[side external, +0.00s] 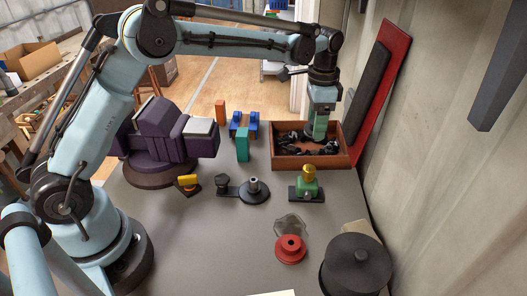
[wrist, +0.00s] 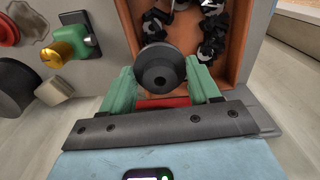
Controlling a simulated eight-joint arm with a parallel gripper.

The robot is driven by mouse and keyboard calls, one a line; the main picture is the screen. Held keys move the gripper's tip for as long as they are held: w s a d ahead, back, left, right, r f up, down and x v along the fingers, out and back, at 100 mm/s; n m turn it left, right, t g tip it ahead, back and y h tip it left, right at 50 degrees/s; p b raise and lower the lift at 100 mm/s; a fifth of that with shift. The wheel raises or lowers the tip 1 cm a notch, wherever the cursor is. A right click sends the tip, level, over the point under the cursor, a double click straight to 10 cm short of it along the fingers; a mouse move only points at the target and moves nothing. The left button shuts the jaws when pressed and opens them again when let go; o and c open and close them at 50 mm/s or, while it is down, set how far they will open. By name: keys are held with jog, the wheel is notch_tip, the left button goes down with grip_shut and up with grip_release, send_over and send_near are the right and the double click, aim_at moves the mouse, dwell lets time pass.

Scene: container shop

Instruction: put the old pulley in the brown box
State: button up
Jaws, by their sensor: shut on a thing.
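My gripper (side external: 319,136) is low at the brown box (side external: 310,162), with its green fingers reaching in over the rim. In the wrist view my gripper (wrist: 163,88) is shut on a dark grey round pulley (wrist: 162,62) with a hole in its centre. The pulley shows in front of the orange-brown inside of the box (wrist: 245,35). Several black and pale parts (side external: 292,142) lie in the box. In the side view the pulley cannot be made out among the fingers and these parts. Whether it touches the box floor cannot be told.
A green block with a gold knob (side external: 308,184) stands just in front of the box. A teal block (side external: 242,146) and blue fixture (side external: 243,127) stand left of it. A red flanged part (side external: 290,248) and dark lidded pot (side external: 357,262) stand nearer. Panels (side external: 385,70) lean behind.

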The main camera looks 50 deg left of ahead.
aim_at(308, 144)
jog(key=w+a+f, duration=0.2)
jog(key=a, duration=0.1)
jog(key=shift+w+a+f, duration=0.15)
jog(key=shift+a+f, duration=0.15)
jog(key=shift+f, duration=2)
jog(key=shift+f, duration=0.1)
jog(key=o, duration=1.2)
notch_tip(308, 144, up, 12)
jog(key=shift+r, duration=0.15)
jog(key=shift+a, duration=0.1)
